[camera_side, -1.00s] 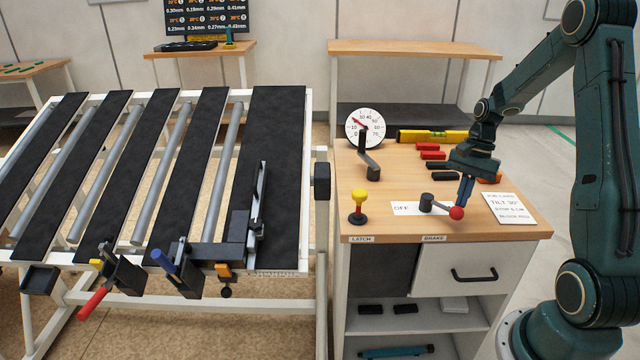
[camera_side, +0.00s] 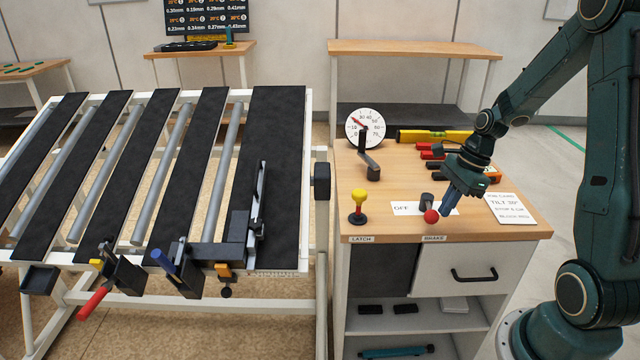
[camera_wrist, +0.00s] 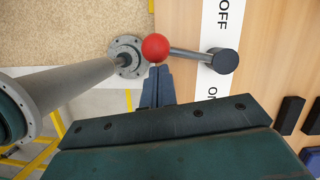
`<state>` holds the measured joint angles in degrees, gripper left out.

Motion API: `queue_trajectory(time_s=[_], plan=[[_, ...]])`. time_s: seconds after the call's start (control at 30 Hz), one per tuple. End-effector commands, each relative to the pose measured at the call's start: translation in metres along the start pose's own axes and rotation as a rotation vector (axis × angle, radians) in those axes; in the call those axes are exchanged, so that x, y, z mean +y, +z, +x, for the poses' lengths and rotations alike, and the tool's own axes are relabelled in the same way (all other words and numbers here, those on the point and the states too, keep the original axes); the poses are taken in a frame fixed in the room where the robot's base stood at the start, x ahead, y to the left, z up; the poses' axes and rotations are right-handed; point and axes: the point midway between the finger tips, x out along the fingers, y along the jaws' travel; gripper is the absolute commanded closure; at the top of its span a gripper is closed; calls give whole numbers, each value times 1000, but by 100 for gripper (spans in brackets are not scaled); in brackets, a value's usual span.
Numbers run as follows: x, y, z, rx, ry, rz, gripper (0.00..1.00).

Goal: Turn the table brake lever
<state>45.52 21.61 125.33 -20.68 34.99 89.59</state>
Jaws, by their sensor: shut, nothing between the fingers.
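The brake lever has a dark round hub (camera_side: 427,198) and a red ball knob (camera_side: 431,216) on a short arm. The knob points toward the cabinet's front edge, about midway between the OFF and ON ends of its white label (camera_side: 402,208). In the wrist view the hub (camera_wrist: 224,62) is right of the knob (camera_wrist: 155,47). My gripper (camera_side: 445,212) is shut and empty, its tilted fingers at the knob's right side. In the wrist view its fingertips (camera_wrist: 157,70) are right by the knob; I cannot tell whether they touch.
A yellow-topped latch knob (camera_side: 359,204) stands left of the lever. A crank (camera_side: 369,163) and dial gauge (camera_side: 365,128) stand behind it. A tilt card (camera_side: 510,208) lies at right, with red and black blocks behind. The slatted table (camera_side: 205,160) is at left.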

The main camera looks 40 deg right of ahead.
Motion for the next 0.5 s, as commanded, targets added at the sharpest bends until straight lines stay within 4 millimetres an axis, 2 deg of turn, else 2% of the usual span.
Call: queue_trajectory(time_s=[0.33,0.5], plan=[[-2,24,7,-2,-83,267,100],[-5,30,9,-1,-85,276,100]])
